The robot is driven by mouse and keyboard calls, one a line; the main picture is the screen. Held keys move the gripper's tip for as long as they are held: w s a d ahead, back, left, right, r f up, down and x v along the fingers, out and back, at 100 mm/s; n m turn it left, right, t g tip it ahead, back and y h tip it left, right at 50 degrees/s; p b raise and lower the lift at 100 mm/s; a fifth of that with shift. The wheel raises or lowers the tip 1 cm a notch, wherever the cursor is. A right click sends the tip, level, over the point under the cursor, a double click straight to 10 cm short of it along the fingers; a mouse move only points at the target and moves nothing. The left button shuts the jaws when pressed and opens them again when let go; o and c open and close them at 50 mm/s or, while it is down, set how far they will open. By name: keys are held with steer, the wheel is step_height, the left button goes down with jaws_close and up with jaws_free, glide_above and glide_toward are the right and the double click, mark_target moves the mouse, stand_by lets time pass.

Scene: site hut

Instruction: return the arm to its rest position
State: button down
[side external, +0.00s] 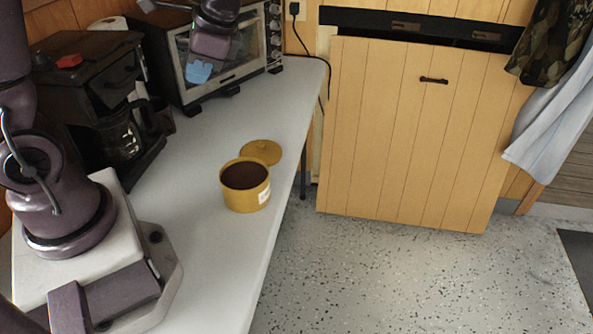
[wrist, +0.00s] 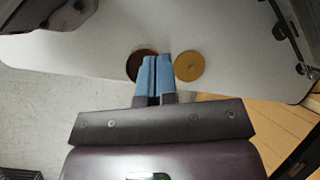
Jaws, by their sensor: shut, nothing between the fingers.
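My gripper (side external: 199,71) hangs high above the counter, in front of the toaster oven, at the top of the side external view. Its blue fingers (wrist: 154,78) are together and hold nothing in the wrist view. Below, a yellow canister (side external: 245,194) with dark brown contents stands upright and open on the counter. Its round yellow lid (side external: 261,151) lies flat just behind it. In the wrist view the fingers partly cover the canister (wrist: 137,66), and the lid (wrist: 189,66) shows to the right of them.
A white counter (side external: 209,249) carries a black coffee maker (side external: 97,99) with a glass jug and a toaster oven (side external: 225,57) at the back. A wooden panel (side external: 413,135) stands beyond the counter's right edge. Cloths (side external: 559,111) hang at the far right. The counter around the canister is clear.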

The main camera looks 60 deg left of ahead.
steer(key=s+d+r+n+t+h, duration=0.4)
steer(key=s+d+r+t, duration=0.2)
steer(key=d+r+t, duration=0.2)
steer(key=d+t, duration=0.1)
steer(key=d, duration=0.1)
steer(key=shift+s+d, duration=0.25)
steer(key=shift+d, duration=0.05)
